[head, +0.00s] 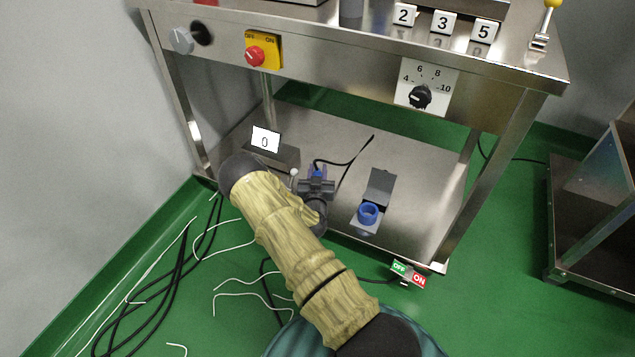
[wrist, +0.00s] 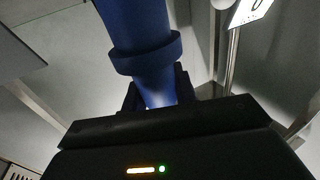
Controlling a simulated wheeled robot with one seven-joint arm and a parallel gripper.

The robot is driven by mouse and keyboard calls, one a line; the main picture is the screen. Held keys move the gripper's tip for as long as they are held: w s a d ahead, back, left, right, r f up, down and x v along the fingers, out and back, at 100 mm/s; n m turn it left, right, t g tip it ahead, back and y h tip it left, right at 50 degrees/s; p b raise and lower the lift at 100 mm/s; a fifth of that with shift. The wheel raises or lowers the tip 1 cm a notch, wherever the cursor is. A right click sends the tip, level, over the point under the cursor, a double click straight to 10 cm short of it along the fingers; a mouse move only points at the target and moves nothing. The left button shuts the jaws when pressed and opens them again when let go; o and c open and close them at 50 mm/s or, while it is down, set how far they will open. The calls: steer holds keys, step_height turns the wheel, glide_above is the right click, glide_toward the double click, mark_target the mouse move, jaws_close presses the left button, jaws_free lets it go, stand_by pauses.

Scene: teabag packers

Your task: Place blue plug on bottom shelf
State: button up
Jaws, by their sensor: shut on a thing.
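The blue plug (wrist: 140,45) fills the upper middle of the wrist view, between the dark fingers of my gripper (wrist: 157,95). My gripper is shut on it. In the head view my gripper (head: 318,186) is low at the table's front, over the bottom shelf (head: 410,205), and a small bit of the blue plug (head: 317,173) shows there. Whether the plug touches the shelf cannot be told. A black cable runs from near the gripper toward the back right of the shelf. My arm hides part of the shelf's front left.
A blue socket (head: 368,213) with a raised grey lid stands on the shelf, right of my gripper. A box with a "0" display (head: 266,139) is at the left. An OFF/ON switch (head: 409,274) is in front. Loose cables lie on the green floor at left. The shelf's right is clear.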

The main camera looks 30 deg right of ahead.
steer(key=shift+f+b, duration=1.25)
steer(key=shift+f, duration=0.65)
steer(key=shift+f, duration=0.1)
steer(key=o, duration=1)
steer(key=shift+o, duration=0.2)
steer(key=shift+r, duration=0.2)
steer(key=p+v, duration=0.5)
steer(key=v, duration=0.7)
steer(key=shift+p, duration=0.3)
